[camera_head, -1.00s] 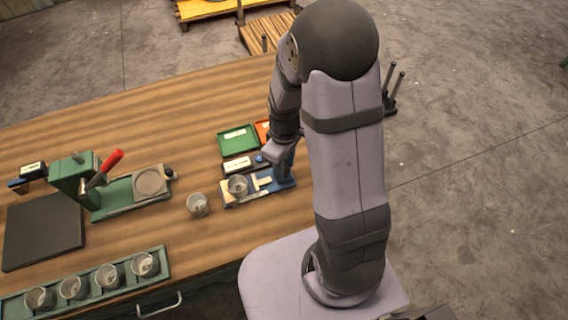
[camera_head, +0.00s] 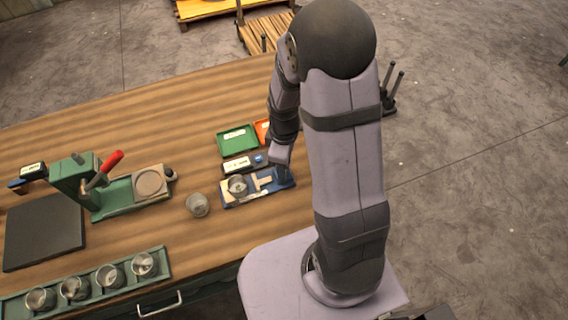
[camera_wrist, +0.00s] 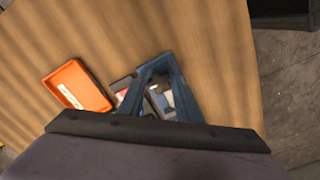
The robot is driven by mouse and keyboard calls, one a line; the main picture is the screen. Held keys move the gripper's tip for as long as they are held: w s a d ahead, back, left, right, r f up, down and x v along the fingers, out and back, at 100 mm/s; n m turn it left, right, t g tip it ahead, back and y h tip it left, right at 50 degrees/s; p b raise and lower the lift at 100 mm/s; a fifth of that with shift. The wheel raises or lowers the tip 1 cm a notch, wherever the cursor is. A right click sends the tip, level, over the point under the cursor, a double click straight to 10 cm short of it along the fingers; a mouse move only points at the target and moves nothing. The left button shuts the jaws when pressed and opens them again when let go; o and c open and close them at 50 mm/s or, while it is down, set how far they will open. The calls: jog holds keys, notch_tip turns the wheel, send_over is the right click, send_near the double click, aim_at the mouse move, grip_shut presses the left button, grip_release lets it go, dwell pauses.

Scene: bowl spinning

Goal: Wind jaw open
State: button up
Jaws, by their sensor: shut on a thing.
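The blue vise-like fixture (camera_head: 232,201) lies on the wooden table, with a metal bowl (camera_head: 237,185) at its left part and a pale jaw piece (camera_head: 264,182) near its middle. My gripper (camera_head: 282,170) is at the fixture's right end, partly hidden by my arm. In the wrist view my gripper's blue fingers (camera_wrist: 165,75) come together at the tips over the fixture. They are shut on a part at the fixture's right end, likely its winding handle, which the fingers hide.
A second bowl (camera_head: 197,204) stands just left of the fixture. A green tray (camera_head: 237,140) and an orange tray (camera_head: 262,131) lie behind it. A green press with a red lever (camera_head: 112,160) stands at left. A green rack (camera_head: 85,285) holds several bowls.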

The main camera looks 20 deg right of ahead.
jog(key=o, duration=1)
jog(key=shift+o, duration=0.2)
jog(key=shift+r, duration=0.1)
jog(key=shift+r+b, duration=0.8)
jog(key=shift+r, duration=2.85)
jog(key=m, duration=0.3)
jog(key=shift+m, duration=0.4)
jog(key=s+a+r+m, duration=0.1)
jog(key=s+a+m, duration=0.1)
jog(key=s+m, duration=0.5)
jog(key=shift+s, duration=1.7)
